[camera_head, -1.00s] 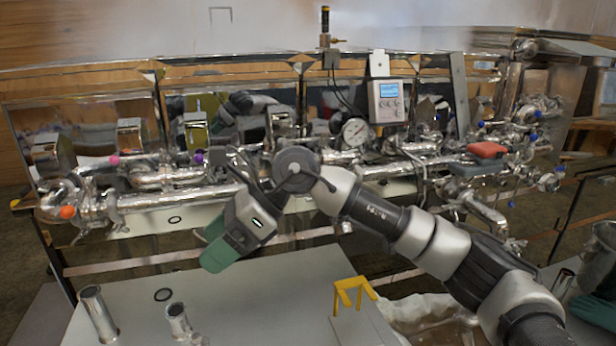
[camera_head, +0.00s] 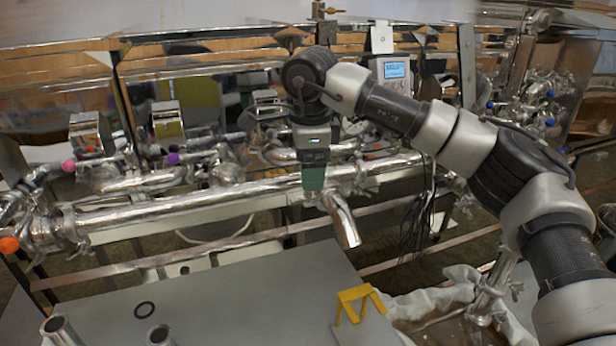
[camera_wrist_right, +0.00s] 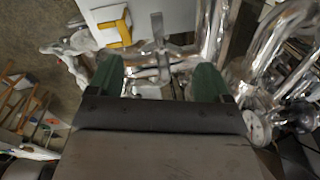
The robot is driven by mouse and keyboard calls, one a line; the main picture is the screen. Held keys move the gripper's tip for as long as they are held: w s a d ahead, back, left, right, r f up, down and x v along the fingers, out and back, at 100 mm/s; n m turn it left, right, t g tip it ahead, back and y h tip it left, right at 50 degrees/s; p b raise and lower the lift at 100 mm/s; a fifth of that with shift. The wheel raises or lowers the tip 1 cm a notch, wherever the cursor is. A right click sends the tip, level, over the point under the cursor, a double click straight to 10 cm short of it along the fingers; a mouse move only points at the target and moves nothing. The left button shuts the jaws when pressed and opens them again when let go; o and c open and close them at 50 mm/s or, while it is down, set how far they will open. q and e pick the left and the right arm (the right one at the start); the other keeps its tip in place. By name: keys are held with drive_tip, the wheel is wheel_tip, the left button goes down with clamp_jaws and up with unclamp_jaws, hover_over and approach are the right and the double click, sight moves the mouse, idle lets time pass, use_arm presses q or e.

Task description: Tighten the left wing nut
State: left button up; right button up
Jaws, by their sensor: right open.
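My right gripper (camera_head: 313,182) points down at the long shiny pipe (camera_head: 190,205), near a short outlet pipe (camera_head: 345,225) that slants downward. In the right wrist view my right gripper (camera_wrist_right: 158,66) shows two green fingers, open and apart. Between and beyond them is a small grey T-shaped metal part (camera_wrist_right: 158,30), which may be a wing nut; I cannot tell for sure. Shiny metal fittings lie below it, partly hidden by the gripper body. A pipe clamp (camera_head: 68,222) sits at the pipe's left end; its wing nut is too small to make out clearly. My left gripper is not in view.
A control box (camera_head: 393,72) stands behind my right arm. A pressure gauge (camera_wrist_right: 256,127) is close to the right finger.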

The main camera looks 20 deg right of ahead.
drive_tip(key=f, duration=0.3)
drive_tip(key=shift+w+f+p, duration=0.3)
drive_tip(key=shift+w+p, duration=0.05)
drive_tip(key=shift+w, duration=0.05)
drive_tip(key=shift+s+f, duration=0.1)
drive_tip(key=shift+f, duration=0.2)
drive_tip(key=shift+c, duration=0.5)
drive_tip(key=c, duration=0.8)
drive_tip(key=shift+f+m+b, duration=0.15)
drive_tip(key=shift+m+b, duration=0.75)
drive_tip(key=shift+m, duration=0.6)
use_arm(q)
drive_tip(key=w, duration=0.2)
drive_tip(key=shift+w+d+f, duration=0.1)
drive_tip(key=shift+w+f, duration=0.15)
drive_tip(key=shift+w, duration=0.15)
use_arm(e)
drive_tip(key=shift+r, duration=0.2)
